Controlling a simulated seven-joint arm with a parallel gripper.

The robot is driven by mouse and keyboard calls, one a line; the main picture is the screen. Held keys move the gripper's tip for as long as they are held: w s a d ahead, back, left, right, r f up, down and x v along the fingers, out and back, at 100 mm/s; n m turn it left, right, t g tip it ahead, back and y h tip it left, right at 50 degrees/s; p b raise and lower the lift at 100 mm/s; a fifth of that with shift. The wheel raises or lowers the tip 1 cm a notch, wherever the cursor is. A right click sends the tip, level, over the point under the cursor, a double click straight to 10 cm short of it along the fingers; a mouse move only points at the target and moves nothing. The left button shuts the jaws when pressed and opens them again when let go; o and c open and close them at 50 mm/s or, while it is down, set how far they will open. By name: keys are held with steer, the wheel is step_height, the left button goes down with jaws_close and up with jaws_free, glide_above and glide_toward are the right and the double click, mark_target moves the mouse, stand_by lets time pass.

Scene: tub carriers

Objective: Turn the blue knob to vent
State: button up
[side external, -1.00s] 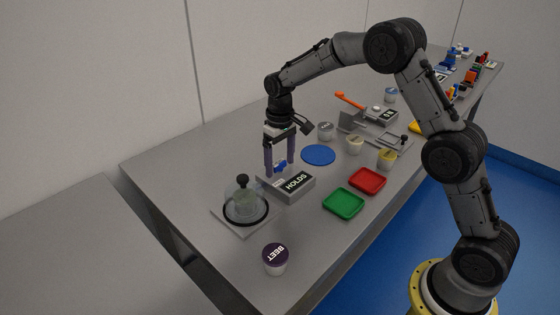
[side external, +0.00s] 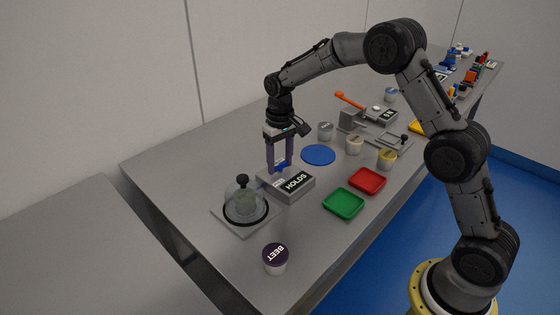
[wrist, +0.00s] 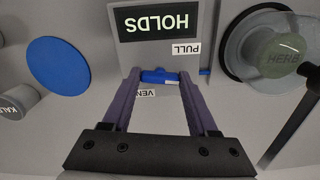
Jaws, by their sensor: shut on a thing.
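The blue knob (wrist: 160,76) sits on a grey box (side external: 292,187) with a dark display (wrist: 156,22) reading HOLDS. My gripper (side external: 280,168) points down over the box, and its two purple fingers are shut on the knob, one on each side. In the wrist view, my gripper (wrist: 160,74) has the knob lying crosswise between the fingertips. A PULL label (wrist: 186,48) shows above the knob on the display side. A partly hidden label beginning VEN (wrist: 147,93) shows on the other side, near the left finger.
A clear dome (side external: 244,203) with a tub inside stands on a plate beside the box. A blue disc (side external: 318,155), red tray (side external: 367,181), green tray (side external: 343,204) and BEET tub (side external: 275,259) lie around it. Several tubs and an orange-handled device (side external: 350,99) stand further back.

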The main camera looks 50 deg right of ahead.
mark_target(280, 163)
steer(key=m, duration=0.3)
steer(key=shift+r+m, duration=0.1)
steer(key=shift+m, duration=0.2)
steer(key=m, duration=0.4)
steer(key=shift+m, duration=0.3)
steer(key=m, duration=0.4)
steer(key=shift+m, duration=2.1)
steer(key=o, duration=1.4)
steer(key=shift+c, duration=0.2)
step_height(280, 163, up, 14)
